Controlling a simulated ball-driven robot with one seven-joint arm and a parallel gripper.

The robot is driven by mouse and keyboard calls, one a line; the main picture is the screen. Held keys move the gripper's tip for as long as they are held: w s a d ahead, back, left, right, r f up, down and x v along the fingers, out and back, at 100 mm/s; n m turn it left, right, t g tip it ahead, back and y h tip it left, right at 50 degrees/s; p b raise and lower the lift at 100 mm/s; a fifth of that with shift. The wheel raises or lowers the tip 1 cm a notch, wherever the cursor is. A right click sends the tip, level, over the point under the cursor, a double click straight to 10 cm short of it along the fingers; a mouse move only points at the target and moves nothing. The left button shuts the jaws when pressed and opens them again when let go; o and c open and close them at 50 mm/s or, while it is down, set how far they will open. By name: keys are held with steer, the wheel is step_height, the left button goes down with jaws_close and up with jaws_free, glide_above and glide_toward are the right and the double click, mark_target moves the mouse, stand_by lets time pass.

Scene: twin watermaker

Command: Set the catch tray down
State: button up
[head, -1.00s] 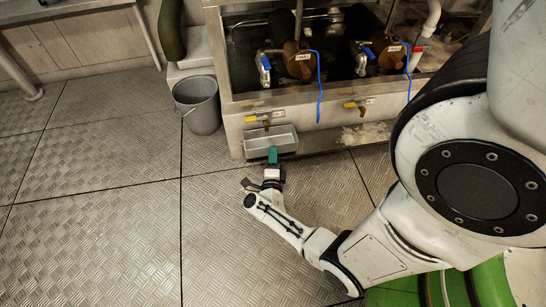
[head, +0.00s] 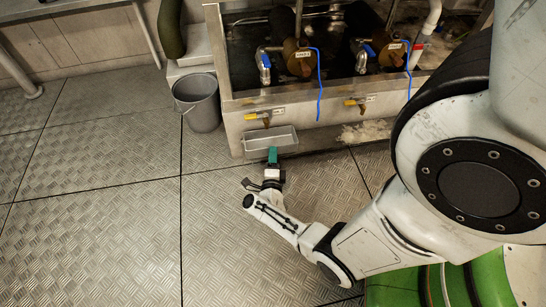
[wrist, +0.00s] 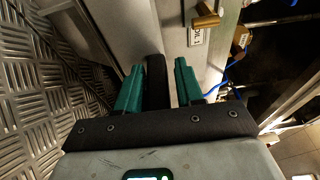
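The catch tray (head: 285,142) is a shallow pale grey metal tray. In the head view it is against the front of the sink cabinet, below the left yellow-handled valve (head: 252,117). My gripper (head: 272,158) is at the tray's near side.
A grey bucket (head: 198,103) stands on the floor left of the cabinet (head: 320,117). A second yellow-handled valve (head: 356,102) is to the right on the cabinet front. The tread-plate floor (head: 105,215) to the left is clear.

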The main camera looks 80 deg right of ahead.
steer(key=o, duration=0.3)
steer(key=shift+o, duration=0.2)
steer(key=shift+f, duration=0.1)
steer(key=shift+s+a, duration=0.1)
steer(key=shift+a, duration=0.45)
steer(key=s+a+p, duration=0.1)
steer(key=a+p, duration=0.1)
steer(key=a, duration=0.7)
steer(key=shift+s+a+p, duration=0.25)
steer(key=shift+a+p, duration=0.05)
steer(key=shift+p, duration=0.1)
